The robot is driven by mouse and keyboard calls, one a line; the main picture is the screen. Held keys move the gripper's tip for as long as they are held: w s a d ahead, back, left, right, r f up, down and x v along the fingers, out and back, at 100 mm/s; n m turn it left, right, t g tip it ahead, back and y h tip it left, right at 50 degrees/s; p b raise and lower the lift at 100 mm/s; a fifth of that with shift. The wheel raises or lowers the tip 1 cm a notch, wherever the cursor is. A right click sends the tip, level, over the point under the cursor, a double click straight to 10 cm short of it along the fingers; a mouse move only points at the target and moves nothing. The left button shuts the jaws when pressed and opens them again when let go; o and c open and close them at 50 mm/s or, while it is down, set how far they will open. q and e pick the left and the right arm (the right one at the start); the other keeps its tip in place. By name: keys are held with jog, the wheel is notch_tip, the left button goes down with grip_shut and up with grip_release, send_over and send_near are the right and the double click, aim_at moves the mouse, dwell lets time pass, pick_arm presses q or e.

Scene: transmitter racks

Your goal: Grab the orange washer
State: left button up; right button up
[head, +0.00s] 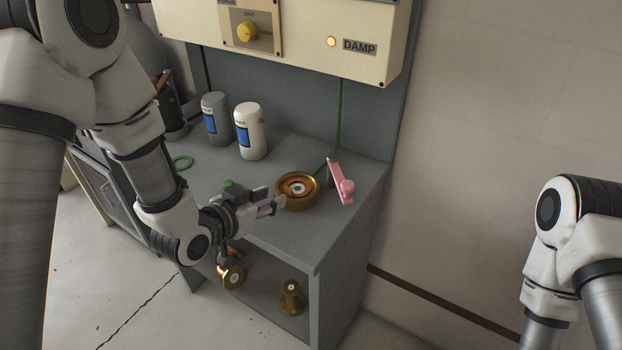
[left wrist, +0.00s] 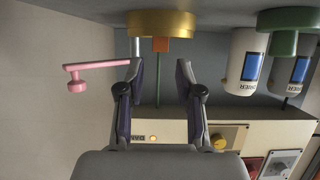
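The orange washer (head: 288,188) lies in a round brass dish (head: 313,193) near the front right of the grey shelf top, around a pale centre piece. In the left wrist view, which is upside down, an orange piece (left wrist: 161,45) shows at the rim of the brass dish (left wrist: 160,22), between the line of my fingers. My left gripper (head: 271,200) is open and empty, its fingertips close to the dish's left side; its two spread fingers also show in the left wrist view (left wrist: 160,67). Whether a fingertip touches the dish I cannot tell. My right gripper is out of view.
A pink lever-like object (head: 341,184) stands just right of the dish. A white canister (head: 250,131) and a grey canister (head: 216,119) stand behind left. A cream control panel (head: 300,35) overhangs the back. Brass parts (head: 291,298) sit on the lower shelf.

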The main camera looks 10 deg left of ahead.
aim_at(288, 189)
pick_arm(q)
jog(key=shift+w, duration=0.25)
jog(key=shift+w+f, duration=0.1)
jog(key=shift+w+d+p, duration=0.15)
jog(key=shift+w+p, duration=0.15)
jog(key=x, duration=0.5)
jog(key=shift+w+d+f+p, duration=0.1)
jog(key=shift+w+f+p, duration=0.05)
jog(key=shift+p, duration=0.2)
jog(key=shift+s, duration=0.2)
jog(key=shift+c, duration=0.7)
jog(key=c, duration=0.5)
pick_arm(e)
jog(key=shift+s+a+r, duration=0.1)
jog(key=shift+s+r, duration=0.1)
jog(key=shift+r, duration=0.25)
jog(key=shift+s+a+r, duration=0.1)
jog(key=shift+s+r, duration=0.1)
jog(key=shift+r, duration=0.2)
